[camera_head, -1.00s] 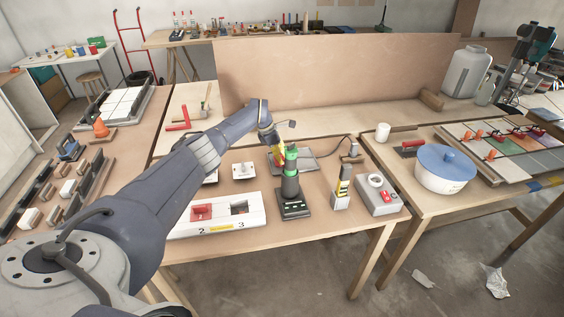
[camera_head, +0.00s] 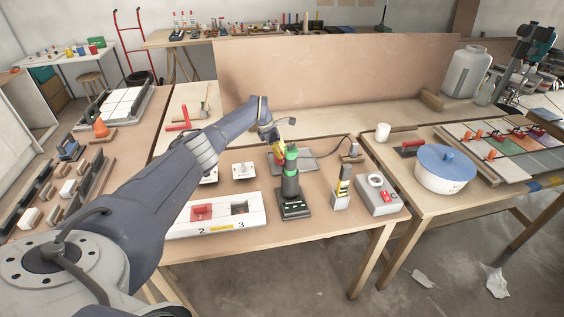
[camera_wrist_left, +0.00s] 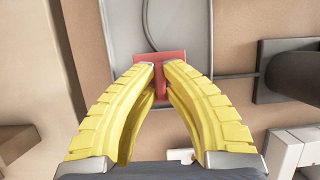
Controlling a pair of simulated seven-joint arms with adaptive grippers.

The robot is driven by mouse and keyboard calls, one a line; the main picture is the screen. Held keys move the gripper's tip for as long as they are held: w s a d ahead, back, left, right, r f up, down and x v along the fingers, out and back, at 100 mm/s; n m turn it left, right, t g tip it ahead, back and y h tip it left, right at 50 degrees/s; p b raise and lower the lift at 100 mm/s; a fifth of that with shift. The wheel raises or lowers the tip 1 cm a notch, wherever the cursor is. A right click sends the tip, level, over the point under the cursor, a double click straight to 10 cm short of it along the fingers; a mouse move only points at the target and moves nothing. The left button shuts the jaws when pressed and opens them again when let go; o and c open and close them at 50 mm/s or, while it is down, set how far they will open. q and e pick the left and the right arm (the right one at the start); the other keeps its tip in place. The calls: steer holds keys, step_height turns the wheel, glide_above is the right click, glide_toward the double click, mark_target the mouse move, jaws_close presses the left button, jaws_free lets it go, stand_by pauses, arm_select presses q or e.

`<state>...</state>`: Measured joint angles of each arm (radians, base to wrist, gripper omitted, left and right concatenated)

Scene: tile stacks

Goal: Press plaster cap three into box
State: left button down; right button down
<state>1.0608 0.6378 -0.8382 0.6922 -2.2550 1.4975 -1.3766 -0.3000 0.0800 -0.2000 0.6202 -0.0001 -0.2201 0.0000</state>
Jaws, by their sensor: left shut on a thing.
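A white box (camera_head: 174,231) marked 2 and 3 lies near the front edge of the table. Its opening 2 has a red piece (camera_head: 202,211) in it, and its opening 3 (camera_head: 239,208) looks dark and empty. My right gripper is not in view.
A green-and-black device (camera_head: 290,185) stands right of the box. A yellow-and-black tool (camera_head: 342,187) and a grey control box (camera_head: 377,195) stand farther right. A small white plate with a knob (camera_head: 244,170) lies behind the box. The grey tray (camera_head: 303,160) has a cable.

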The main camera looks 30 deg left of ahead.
arm_select(q)
steer(key=shift+r, duration=1.95)
